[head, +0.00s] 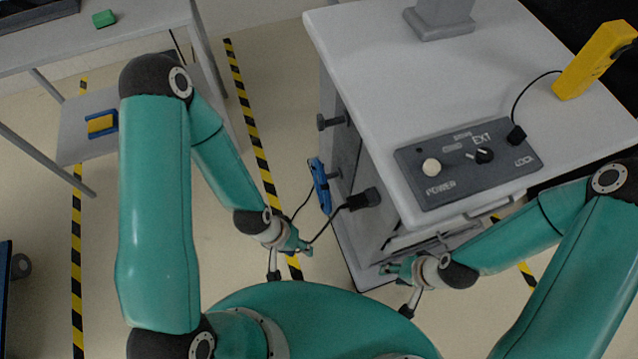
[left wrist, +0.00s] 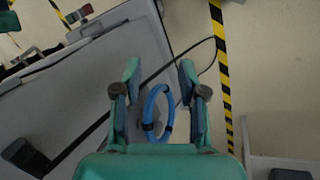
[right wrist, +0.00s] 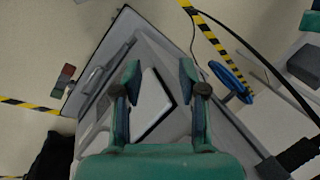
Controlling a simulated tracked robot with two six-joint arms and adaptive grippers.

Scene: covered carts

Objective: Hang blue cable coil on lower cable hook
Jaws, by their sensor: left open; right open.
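The blue cable coil (head: 321,187) is on the cart's left side, at the lower cable hook (head: 335,174). The hook seems to pass through the ring, but the contact is too small to be sure. The upper cable hook (head: 330,122) is bare. My left gripper (head: 304,247) is open and apart from the coil, below it in the head view. In the left wrist view the coil (left wrist: 150,120) shows between the open fingers. My right gripper (head: 390,270) is open and empty by the cart's front. The coil (right wrist: 231,82) also shows in the right wrist view.
The cart top (head: 365,60) carries a control panel (head: 467,162) and a yellow handheld device (head: 594,60). A black plug (head: 364,198) with a cable sticks out near the coil. A table (head: 150,25) stands at the left, with open floor between.

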